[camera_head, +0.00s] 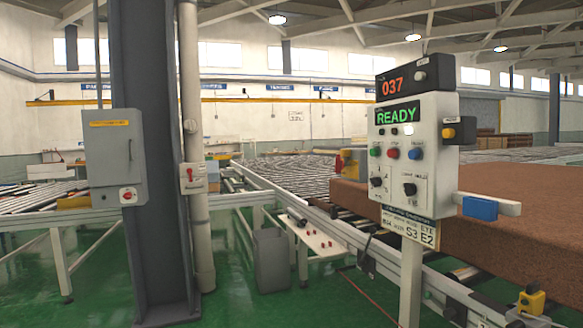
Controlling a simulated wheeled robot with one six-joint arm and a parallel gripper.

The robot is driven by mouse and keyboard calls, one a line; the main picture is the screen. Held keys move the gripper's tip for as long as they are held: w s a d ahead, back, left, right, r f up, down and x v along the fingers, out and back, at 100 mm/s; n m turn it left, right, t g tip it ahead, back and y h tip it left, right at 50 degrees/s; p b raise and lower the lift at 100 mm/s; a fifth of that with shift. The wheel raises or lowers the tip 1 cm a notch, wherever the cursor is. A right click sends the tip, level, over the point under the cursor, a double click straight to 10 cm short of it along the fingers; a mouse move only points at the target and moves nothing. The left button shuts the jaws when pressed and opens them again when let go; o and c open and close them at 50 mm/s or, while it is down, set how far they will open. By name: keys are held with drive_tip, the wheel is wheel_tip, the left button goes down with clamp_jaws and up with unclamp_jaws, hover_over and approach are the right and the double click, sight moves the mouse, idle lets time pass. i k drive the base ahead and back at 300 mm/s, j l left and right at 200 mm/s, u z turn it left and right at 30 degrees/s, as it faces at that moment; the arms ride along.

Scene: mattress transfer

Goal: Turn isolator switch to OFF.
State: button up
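A grey electrical box (115,158) with a yellow label is mounted at the left side of a dark steel column. A small red and white rotary knob (128,196) sits low on its front. My gripper is not in view.
A white control panel (402,150) reading "037" and "READY" stands on a post at right. Behind it, a brown mattress block (520,205) lies on a roller conveyor (300,172). The steel column (150,120) and a grey bin (271,260) stand on the green floor. Open floor (235,305) lies in front.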

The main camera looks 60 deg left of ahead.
sight(340, 165)
drive_tip(key=u, duration=1.35)
